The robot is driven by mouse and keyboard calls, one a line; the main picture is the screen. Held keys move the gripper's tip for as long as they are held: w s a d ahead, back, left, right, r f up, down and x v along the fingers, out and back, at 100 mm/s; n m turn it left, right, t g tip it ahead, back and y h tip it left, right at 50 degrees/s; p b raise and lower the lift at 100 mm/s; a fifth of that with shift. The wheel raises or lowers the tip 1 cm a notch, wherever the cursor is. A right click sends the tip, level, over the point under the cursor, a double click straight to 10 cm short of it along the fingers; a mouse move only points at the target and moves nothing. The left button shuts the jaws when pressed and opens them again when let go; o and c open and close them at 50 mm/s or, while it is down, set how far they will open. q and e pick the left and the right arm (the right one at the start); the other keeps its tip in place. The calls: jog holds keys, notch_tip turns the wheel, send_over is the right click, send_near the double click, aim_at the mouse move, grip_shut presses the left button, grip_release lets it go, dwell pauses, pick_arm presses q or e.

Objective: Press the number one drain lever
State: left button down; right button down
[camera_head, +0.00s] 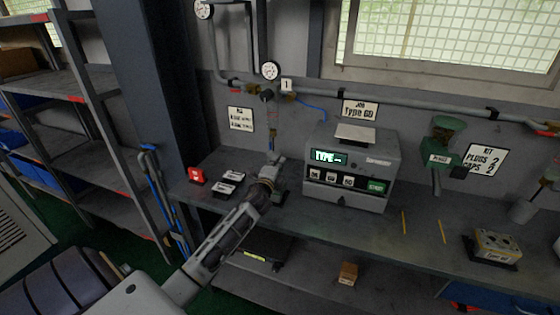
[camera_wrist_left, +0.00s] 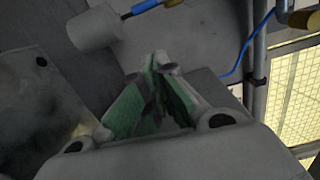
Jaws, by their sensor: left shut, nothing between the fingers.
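A tag with the number 1 (camera_head: 287,85) hangs on the wall pipe beside a round gauge (camera_head: 270,70). A small brass fitting with a dark knob (camera_head: 266,94) sits just below the gauge. I cannot tell which part is the drain lever. A thin blue and orange drop line (camera_head: 270,130) hangs below it. My left gripper (camera_head: 280,157) is shut and empty, raised over the bench below that line. Its green-padded fingers also show in the left wrist view (camera_wrist_left: 158,65), with a grey cylinder (camera_wrist_left: 95,28) on a blue and yellow rod beyond. My right gripper is out of view.
A grey tester box (camera_head: 350,170) stands on the bench (camera_head: 310,220) right of my gripper.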

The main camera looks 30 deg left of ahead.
pick_arm(q)
jog(key=shift+v, duration=1.55)
